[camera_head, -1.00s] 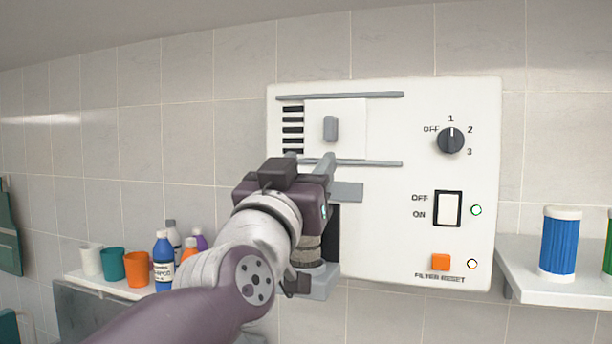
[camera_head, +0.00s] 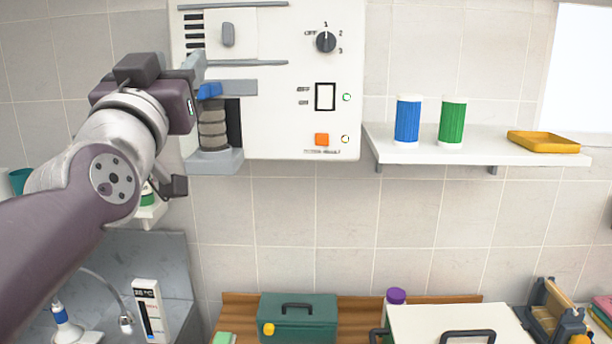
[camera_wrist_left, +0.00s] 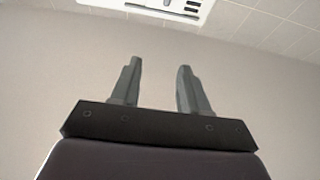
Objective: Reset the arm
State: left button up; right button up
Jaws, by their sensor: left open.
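My left arm comes in from the left in the head view. Its gripper (camera_head: 197,66) is in front of the left edge of the white wall panel (camera_head: 270,130), beside the grey sliding cover and the blue tab (camera_head: 209,91). In the left wrist view the gripper's two grey fingers (camera_wrist_left: 160,85) are spread apart with nothing between them. The panel's lower edge shows at the top of that view. A ribbed grey-brown cylinder (camera_head: 213,125) sits in the panel's slot, on a grey ledge. My right gripper is not in view.
A white shelf (camera_head: 480,154) to the right holds a blue filter (camera_head: 407,120), a green filter (camera_head: 452,122) and a yellow tray (camera_head: 543,142). Below stand a green toolbox (camera_head: 298,318) and a white case (camera_head: 455,325). The tiled wall between is clear.

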pick_arm(q)
jog(key=w+d+f+g, duration=0.15)
jog(key=f+g, duration=0.35)
jog(key=f, duration=1.1)
jog(key=w+d+f+g, duration=0.15)
jog(key=f+g, duration=0.45)
jog(key=f, duration=1)
jog(key=s+a+f+g, duration=0.1)
jog(key=s+f+g, duration=0.2)
jog(key=f, duration=0.6)
jog(key=s+a+f+g, duration=0.2)
jog(key=s+f+g, duration=0.2)
jog(key=s+f, duration=0.4)
jog(key=s+a+f+g, duration=0.2)
jog(key=s+f, duration=0.4)
jog(key=f, duration=0.4)
jog(key=shift+a+f+g+y+b, duration=0.15)
jog(key=shift+a+g+y+b, duration=0.1)
jog(key=shift+g+y+b, duration=0.35)
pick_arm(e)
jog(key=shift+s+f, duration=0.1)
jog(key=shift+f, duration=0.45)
pick_arm(q)
jog(key=shift+s, duration=0.1)
